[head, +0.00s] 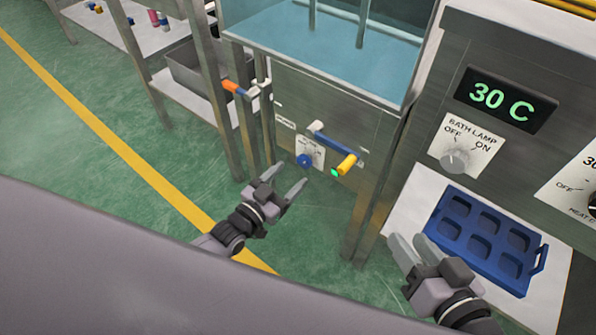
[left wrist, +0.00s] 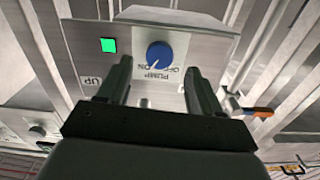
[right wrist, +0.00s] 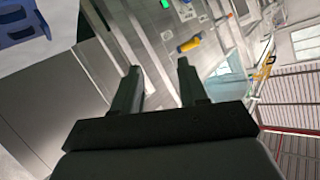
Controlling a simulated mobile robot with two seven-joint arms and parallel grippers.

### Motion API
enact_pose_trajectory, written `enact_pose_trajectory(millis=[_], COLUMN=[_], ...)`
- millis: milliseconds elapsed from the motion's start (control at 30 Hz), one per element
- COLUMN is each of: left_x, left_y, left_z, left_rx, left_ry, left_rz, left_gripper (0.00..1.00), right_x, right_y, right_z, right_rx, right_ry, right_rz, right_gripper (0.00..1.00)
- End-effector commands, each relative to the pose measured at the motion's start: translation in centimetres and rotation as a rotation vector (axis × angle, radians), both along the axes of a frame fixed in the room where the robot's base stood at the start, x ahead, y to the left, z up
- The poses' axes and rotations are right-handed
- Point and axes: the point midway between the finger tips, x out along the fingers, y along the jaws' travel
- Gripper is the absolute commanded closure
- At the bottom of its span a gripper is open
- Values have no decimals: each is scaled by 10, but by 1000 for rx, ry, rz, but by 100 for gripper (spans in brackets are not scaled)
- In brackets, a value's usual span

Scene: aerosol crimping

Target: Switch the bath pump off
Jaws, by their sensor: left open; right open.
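The blue pump knob (head: 304,160) sits on a white label plate on the front of the steel bath cabinet. In the left wrist view the knob (left wrist: 159,53) is close, with the upside-down PUMP and OFF/ON lettering beside it; I cannot tell surely which word its pointer marks. A green indicator (left wrist: 108,45) glows beside it. My left gripper (head: 287,182) is open and empty, just in front of and below the knob, its fingers apart to either side of it in the wrist view. My right gripper (head: 406,240) is open and empty by the blue tray.
An orange-handled valve (head: 234,87) is on a pipe at left. The water bath (head: 335,50) is above. The right-hand panel has a BATH LAMP knob (head: 454,161) above a blue tray (head: 482,237). Green floor is clear at left.

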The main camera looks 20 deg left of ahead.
Motion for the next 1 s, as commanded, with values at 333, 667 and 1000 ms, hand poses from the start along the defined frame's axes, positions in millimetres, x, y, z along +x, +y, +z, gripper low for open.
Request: enact_pose_trajectory(millis=[333, 667, 1000], left_x=[38, 40, 40], left_y=[-14, -15, -15], left_z=[-2, 0, -1], left_rx=[0, 0, -3], left_ry=[2, 2, 3], left_rz=[0, 0, 0], left_gripper=[35, 38, 91], right_x=[-1, -1, -1], right_y=[-6, -7, -7], right_z=[-4, -3, -3], right_rx=[-29, -34, -35], right_ry=[-54, -62, -61], right_rz=[-10, -12, -12], right_gripper=[57, 57, 57])
